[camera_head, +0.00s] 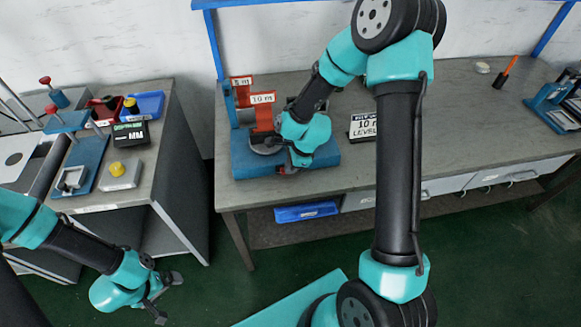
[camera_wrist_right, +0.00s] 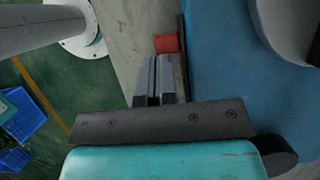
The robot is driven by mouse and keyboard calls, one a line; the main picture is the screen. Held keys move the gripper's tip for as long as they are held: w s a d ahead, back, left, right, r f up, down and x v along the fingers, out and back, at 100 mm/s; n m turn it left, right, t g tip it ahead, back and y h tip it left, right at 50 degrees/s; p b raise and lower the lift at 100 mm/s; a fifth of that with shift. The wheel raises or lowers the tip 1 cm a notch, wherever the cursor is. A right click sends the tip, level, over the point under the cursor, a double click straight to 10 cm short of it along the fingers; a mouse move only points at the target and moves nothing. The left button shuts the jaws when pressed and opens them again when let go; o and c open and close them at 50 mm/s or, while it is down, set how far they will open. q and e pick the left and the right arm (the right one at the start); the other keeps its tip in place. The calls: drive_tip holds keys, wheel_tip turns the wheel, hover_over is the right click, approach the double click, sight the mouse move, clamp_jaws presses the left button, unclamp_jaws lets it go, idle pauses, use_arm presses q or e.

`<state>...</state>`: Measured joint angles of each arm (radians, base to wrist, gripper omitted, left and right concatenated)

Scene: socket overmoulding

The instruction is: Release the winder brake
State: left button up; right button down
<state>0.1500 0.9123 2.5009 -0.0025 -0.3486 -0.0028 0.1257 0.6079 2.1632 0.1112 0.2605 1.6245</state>
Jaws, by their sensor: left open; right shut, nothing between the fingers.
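The winder's blue base (camera_head: 243,160) stands at the left end of the long grey bench, and its blue surface fills the right of the right wrist view (camera_wrist_right: 222,100). My right gripper (camera_head: 287,168) is at the base's front edge, shut and empty. In the right wrist view its fingers (camera_wrist_right: 158,62) lie side by side, pointing at a small red block (camera_wrist_right: 167,43) just beyond their tips. I cannot tell whether they touch it, or whether it is the brake. My right arm hides much of the winder. My left gripper (camera_head: 168,297) is open and empty over the green floor.
Red markers reading 5 m (camera_head: 241,82) and 10 m (camera_head: 263,98) stand behind the base. A sign card (camera_head: 362,127) stands to its right. A blue bin (camera_head: 305,212) sits below the bench. A side bench (camera_head: 145,165) at left holds a depth gauge box (camera_head: 131,135) and fixtures.

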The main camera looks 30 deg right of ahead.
drive_tip(key=d, duration=0.2)
drive_tip(key=s+d, duration=0.1)
drive_tip(key=d, duration=0.1)
drive_tip(key=shift+s+d+r, duration=0.1)
drive_tip(key=shift+r, duration=0.1)
drive_tip(key=v, duration=0.9)
drive_tip(key=shift+r, duration=0.3)
